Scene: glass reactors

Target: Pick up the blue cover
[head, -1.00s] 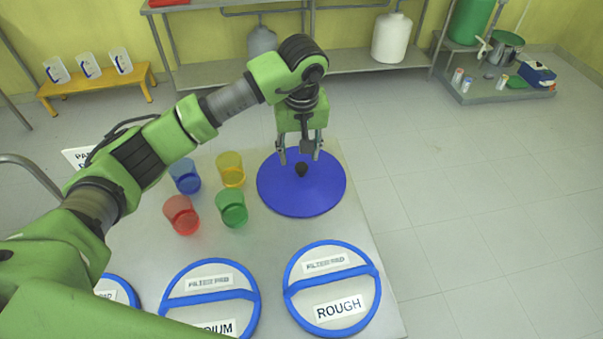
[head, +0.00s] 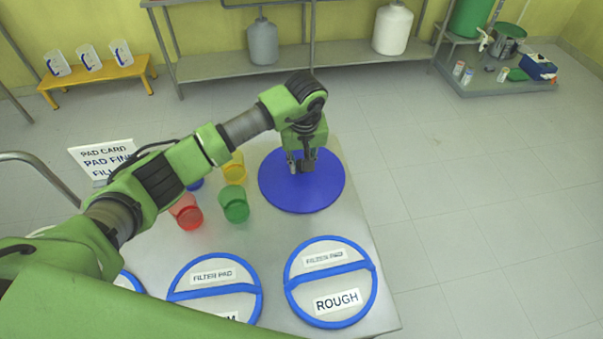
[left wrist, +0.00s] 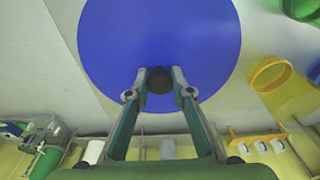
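The blue cover (head: 312,192) is a flat round disc at the far right of the metal table (head: 350,228); it looks flat on the tabletop. My left gripper (head: 301,167) points down over its middle. In the left wrist view the cover (left wrist: 160,35) fills the upper middle, and its black knob (left wrist: 159,80) sits between my two fingertips. The fingers look closed against both sides of the knob. My right gripper is not in view.
Red (head: 187,212), green (head: 235,205) and yellow (head: 233,168) cups stand left of the cover, with a blue one (head: 195,184) mostly hidden behind my arm. Blue-rimmed filter pads (head: 331,283) lie along the near side. The floor to the right is clear.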

